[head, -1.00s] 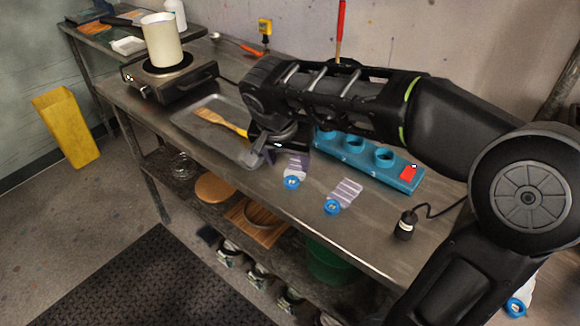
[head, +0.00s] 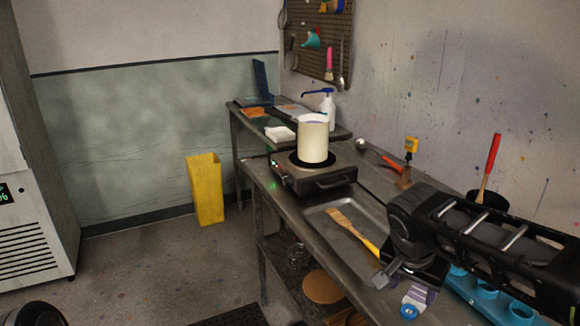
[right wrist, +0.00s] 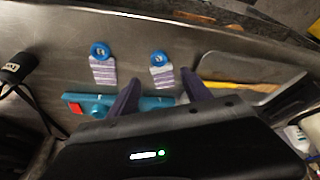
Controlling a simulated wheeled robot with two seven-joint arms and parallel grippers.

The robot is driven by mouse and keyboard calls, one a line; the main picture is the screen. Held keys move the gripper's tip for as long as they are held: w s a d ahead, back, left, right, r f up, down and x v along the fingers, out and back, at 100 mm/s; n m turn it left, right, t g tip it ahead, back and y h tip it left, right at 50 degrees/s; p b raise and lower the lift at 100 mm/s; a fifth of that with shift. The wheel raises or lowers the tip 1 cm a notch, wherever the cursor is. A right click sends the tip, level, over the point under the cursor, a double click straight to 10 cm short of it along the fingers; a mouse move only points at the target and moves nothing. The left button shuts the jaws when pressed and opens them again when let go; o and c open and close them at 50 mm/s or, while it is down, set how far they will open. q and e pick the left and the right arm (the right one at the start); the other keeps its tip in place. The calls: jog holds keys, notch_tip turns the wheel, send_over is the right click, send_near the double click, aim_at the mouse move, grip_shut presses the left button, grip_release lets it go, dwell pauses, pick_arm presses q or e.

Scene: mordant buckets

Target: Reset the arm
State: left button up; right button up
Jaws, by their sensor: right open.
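My right arm reaches in from the right in the head view. Its gripper (head: 392,276) is over the bench near the right end of the grey tray. In the right wrist view the two dark fingers (right wrist: 160,93) stand apart with nothing held between them. Beyond the fingertips lie two striped swatches, one on the left (right wrist: 103,70) and one on the right (right wrist: 162,76), each with a round blue tag. My left gripper is not in view.
A blue rack with round wells (head: 487,290) lies partly under my right arm. The tray (head: 322,214) holds a yellow-handled brush (head: 352,232). A cream pot (head: 313,140) stands on a hot plate (head: 330,180). A yellow bin (head: 205,190) stands on the floor.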

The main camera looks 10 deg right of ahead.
jog(key=w+a+f+n+t+y, duration=0.3)
jog(key=w+a+n, duration=0.35)
jog(key=a, duration=0.25)
jog(key=a+f+n+y, duration=0.1)
jog(key=a+f+y, duration=0.1)
jog(key=a+f, duration=0.45)
jog(key=a+f+n+y, duration=0.2)
jog(key=a+f, duration=0.2)
jog(key=f, duration=0.6)
jog(key=s+a+f+g, duration=0.2)
jog(key=s+f, duration=0.9)
jog(key=s+a+f+m+g, duration=0.1)
jog(key=s+a+f+g, duration=0.1)
jog(key=s+f, duration=0.9)
jog(key=shift+s+a+f+g+y, duration=0.15)
jog(key=shift+s+a+g+y, duration=0.15)
jog(key=shift+s+a+g, duration=0.15)
